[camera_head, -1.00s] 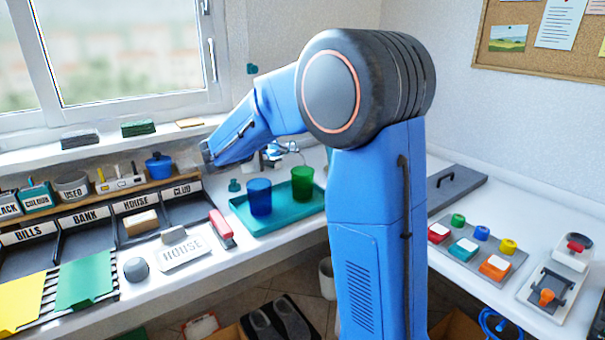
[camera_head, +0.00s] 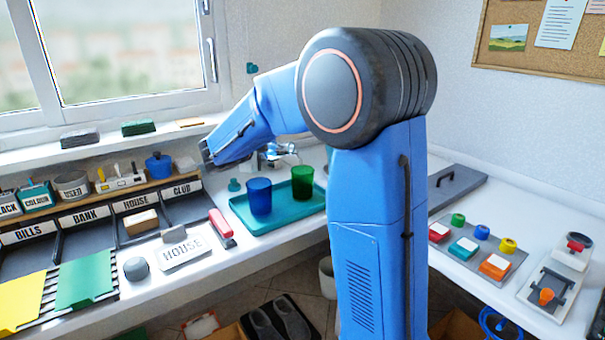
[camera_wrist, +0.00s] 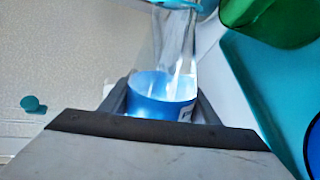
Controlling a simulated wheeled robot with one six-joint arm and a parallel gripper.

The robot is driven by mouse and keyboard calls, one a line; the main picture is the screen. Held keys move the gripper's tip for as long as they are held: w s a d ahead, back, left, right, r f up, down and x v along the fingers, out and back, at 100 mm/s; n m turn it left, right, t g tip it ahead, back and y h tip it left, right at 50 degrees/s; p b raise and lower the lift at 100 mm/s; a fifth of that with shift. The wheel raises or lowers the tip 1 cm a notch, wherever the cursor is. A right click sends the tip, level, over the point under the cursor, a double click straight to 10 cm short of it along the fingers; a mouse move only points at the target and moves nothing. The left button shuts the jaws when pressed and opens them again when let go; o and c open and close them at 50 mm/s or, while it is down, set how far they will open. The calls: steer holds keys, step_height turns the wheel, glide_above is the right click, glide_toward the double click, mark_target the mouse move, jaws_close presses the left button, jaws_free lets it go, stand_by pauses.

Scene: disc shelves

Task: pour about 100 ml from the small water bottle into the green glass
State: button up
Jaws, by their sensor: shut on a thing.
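The small water bottle, clear with a blue band (camera_wrist: 162,100), lies between the two fingers of my gripper (camera_wrist: 163,108) in the wrist view. My gripper is shut on it. The bottle's clear upper part runs up the picture towards the green glass, and its mouth end is not clear. The green glass (camera_head: 302,179) stands upright on the teal tray (camera_head: 268,226) in the head view. It also shows at the top right of the wrist view (camera_wrist: 268,22). I cannot tell whether water is flowing.
A blue glass (camera_head: 258,197) stands left of the green one on the same tray. A red stapler-like thing (camera_head: 221,228) lies left of the tray. A small teal thing (camera_head: 234,185) stands behind it. Sorting trays and a window sill line the left side.

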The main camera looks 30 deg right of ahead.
steer(key=shift+w+a, duration=0.2)
steer(key=shift+w, duration=0.05)
steer(key=shift+r+p, duration=0.1)
steer(key=shift+p, duration=0.45)
stand_by(1.4)
